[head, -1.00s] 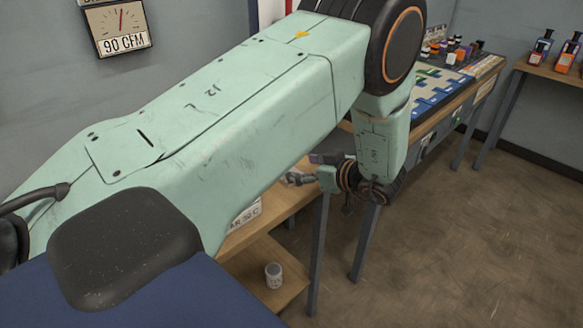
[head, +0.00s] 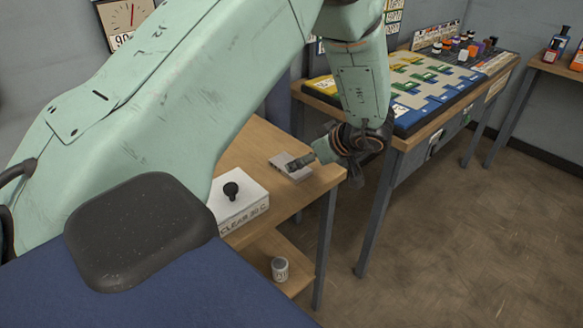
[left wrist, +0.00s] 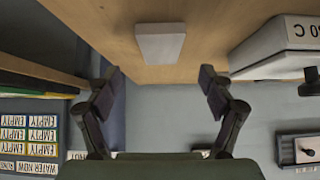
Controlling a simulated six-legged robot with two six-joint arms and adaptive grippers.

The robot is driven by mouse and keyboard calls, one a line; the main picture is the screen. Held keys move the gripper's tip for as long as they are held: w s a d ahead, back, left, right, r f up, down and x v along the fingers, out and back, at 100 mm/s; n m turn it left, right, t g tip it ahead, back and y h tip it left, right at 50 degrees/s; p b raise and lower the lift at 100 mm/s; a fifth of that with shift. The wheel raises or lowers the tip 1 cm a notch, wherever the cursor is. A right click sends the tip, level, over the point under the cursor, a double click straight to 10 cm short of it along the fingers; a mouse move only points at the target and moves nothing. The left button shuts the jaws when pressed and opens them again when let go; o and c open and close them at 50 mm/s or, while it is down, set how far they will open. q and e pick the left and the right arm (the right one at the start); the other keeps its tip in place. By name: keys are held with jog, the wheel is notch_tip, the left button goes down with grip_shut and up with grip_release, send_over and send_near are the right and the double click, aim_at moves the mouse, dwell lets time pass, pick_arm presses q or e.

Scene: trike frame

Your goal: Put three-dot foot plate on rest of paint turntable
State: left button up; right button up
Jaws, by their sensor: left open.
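The left wrist view shows the gripper (left wrist: 160,88) open and empty. Its fingers are spread wide, and the same grey block (left wrist: 160,45) lies on the bench top beyond them, roughly centred between them and apart from both. I see no dots on this block, so I cannot tell whether it is the three-dot foot plate. I cannot make out a paint turntable or its rest. My right gripper is not in view.
A white box (head: 238,203) with a black knob and a "CLEAR" label stands on the bench, left of the gripper. A small can (head: 279,269) is on the lower shelf. A second table holds a coloured board (head: 435,85). Open floor lies at the right.

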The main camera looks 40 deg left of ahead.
pick_arm(q)
jog(key=b+x, duration=0.1)
jog(key=x, duration=0.4)
jog(key=shift+s, duration=0.2)
jog(key=shift+w+a+f+b, duration=0.25)
jog(key=shift+a+f+b, duration=0.1)
jog(key=shift+a+f, duration=0.1)
jog(key=shift+r, duration=0.1)
jog(key=shift+s, duration=0.15)
jog(key=shift+c, duration=0.2)
